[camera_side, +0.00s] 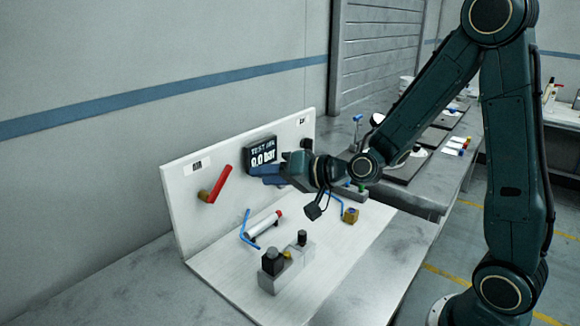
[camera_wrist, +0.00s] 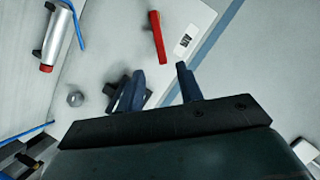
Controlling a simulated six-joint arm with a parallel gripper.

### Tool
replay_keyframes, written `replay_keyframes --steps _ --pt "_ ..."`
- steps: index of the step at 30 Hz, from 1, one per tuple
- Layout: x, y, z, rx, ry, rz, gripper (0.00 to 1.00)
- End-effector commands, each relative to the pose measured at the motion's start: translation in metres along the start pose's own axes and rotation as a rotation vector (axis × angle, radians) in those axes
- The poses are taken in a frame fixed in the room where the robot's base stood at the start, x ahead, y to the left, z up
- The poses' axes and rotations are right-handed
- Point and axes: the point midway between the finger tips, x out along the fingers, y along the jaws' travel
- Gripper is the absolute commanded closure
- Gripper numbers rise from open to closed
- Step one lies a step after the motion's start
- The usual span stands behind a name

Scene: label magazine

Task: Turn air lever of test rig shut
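The white test rig (camera_side: 180,210) has an upright back panel and a base plate. The red lever (camera_side: 219,185) sits on the left of the panel, slanting up and right from a brass fitting (camera_side: 204,196). In the wrist view the red lever (camera_wrist: 157,38) shows beyond the fingertips, beside a small label (camera_wrist: 185,40). My gripper (camera_side: 260,174) is in front of the panel, right of the lever and apart from it, just below the display. In the wrist view my gripper (camera_wrist: 160,84) has its two blue fingers apart, with nothing held between them.
A dark display (camera_side: 260,151) reading 0.0 bar is close above my fingers. On the base are a pale cylinder (camera_side: 262,224) with a red end, a bent blue tube (camera_side: 246,230), a block with black knobs (camera_side: 286,264) and a brass piece (camera_side: 350,215).

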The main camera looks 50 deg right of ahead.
Motion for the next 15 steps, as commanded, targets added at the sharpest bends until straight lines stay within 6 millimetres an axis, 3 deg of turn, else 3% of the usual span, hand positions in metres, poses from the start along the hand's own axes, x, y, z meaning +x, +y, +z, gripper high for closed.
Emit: replay_keyframes --steps 15 --pt "0.072 -0.001 0.001 -0.001 -0.002 -0.003 0.64"
